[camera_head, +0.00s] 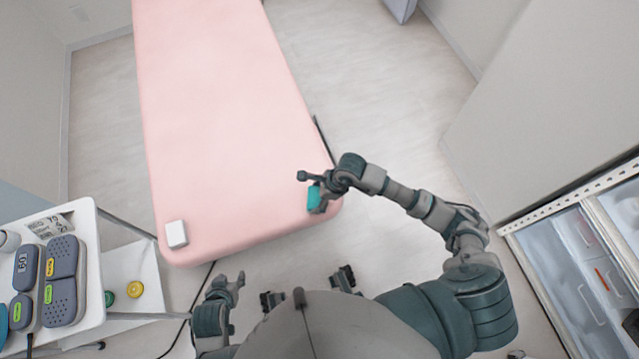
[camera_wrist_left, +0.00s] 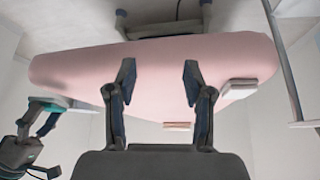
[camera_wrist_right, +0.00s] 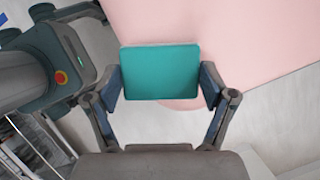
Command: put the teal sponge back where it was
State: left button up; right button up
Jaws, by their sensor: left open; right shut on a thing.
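The teal sponge (camera_head: 314,197) is held over the near right corner of the pink treatment bed (camera_head: 215,110). My right gripper (camera_head: 316,190) is shut on it. In the right wrist view the sponge (camera_wrist_right: 160,72) shows its broad flat face between the two fingers of the right gripper (camera_wrist_right: 160,86). I cannot tell whether it touches the bed. My left gripper (camera_head: 229,283) is low in the head view, in front of the bed's near end. The left wrist view shows the left gripper (camera_wrist_left: 157,82) with its fingers apart and nothing between them.
A white block (camera_head: 176,234) lies on the bed's near left corner. A white cart (camera_head: 88,225) at the left carries several grey devices, with green and yellow round things (camera_head: 134,289) on a lower shelf. A drawer cabinet (camera_head: 565,250) stands at the right. The bed's middle is clear.

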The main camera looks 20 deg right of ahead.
jog(key=w, duration=0.1)
jog(key=w+d, duration=0.1)
jog(key=w, duration=0.1)
jog(key=w+d, duration=0.1)
jog(key=shift+w+f+b, duration=0.3)
jog(key=shift+w+b, duration=0.05)
jog(key=shift+w, duration=0.05)
jog(key=shift+w+d+f, duration=0.1)
jog(key=shift+w+d, duration=0.05)
jog(key=shift+d, duration=0.05)
jog(key=f, duration=0.2)
jog(key=f+b, duration=0.1)
jog(key=shift+d+f, duration=0.15)
jog(key=shift+d, duration=0.1)
jog(key=shift+a, duration=0.1)
jog(key=o, duration=1)
jog(key=shift+a, duration=0.2)
jog(key=shift+c, duration=0.2)
pick_arm(q)
jog(key=w+d+r+t, duration=0.2)
jog(key=w+t, duration=0.1)
jog(key=w, duration=0.2)
jog(key=shift+w+r+t+h, duration=0.2)
jog(key=shift+w+t+h, duration=0.2)
jog(key=shift+d, duration=0.15)
